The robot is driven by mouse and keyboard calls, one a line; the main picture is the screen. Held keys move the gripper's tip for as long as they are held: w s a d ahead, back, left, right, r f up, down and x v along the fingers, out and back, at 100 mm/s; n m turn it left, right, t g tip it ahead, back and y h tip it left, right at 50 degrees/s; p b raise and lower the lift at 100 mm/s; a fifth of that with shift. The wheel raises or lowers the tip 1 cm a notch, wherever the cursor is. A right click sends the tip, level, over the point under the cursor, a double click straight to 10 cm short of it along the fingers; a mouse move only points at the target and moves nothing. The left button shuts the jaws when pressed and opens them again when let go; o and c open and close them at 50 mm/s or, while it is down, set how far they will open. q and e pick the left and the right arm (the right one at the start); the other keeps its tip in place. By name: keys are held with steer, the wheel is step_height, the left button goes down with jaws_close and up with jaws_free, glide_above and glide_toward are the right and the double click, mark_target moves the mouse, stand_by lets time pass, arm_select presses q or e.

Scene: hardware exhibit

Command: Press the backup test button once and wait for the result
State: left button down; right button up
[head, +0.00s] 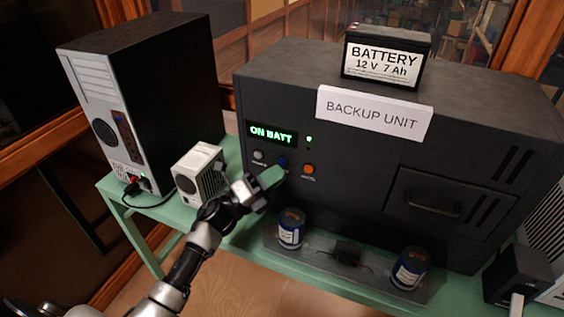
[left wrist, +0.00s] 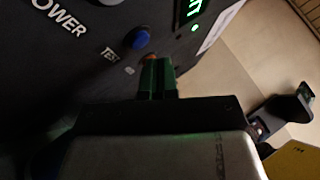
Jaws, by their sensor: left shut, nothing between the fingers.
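The dark backup unit (head: 350,160) stands on a green bench. Its lit display (head: 271,134) reads "ON BATT", with a green light beside it. Below are a grey button (head: 258,155), a blue button (head: 282,161) and an orange button (head: 308,169). In the left wrist view the blue button (left wrist: 140,38) has the label "TEST" next to it. My left gripper (head: 275,176) is shut and empty, its green fingertips close to the panel just below the blue button. The fingertips (left wrist: 157,66) appear beside that button, not over it; I cannot tell whether they touch the panel. My right gripper is not in view.
A battery (head: 386,62) stands on the unit. A computer tower (head: 150,95) and a small pale box (head: 199,172) are at left. Two blue cans (head: 291,229) (head: 410,268) stand in front of the unit, and a dark box (head: 517,274) is at right.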

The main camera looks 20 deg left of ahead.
arm_select(q)
steer(key=shift+w, duration=0.1)
steer(key=shift+w+b, duration=0.3)
steer(key=shift+w, duration=0.05)
steer(key=shift+w, duration=0.4)
stand_by(0.7)
steer(key=shift+s, duration=0.85)
steer(key=shift+s+a+p, duration=0.1)
steer(key=shift+s+p, duration=0.45)
steer(key=shift+s, duration=1.95)
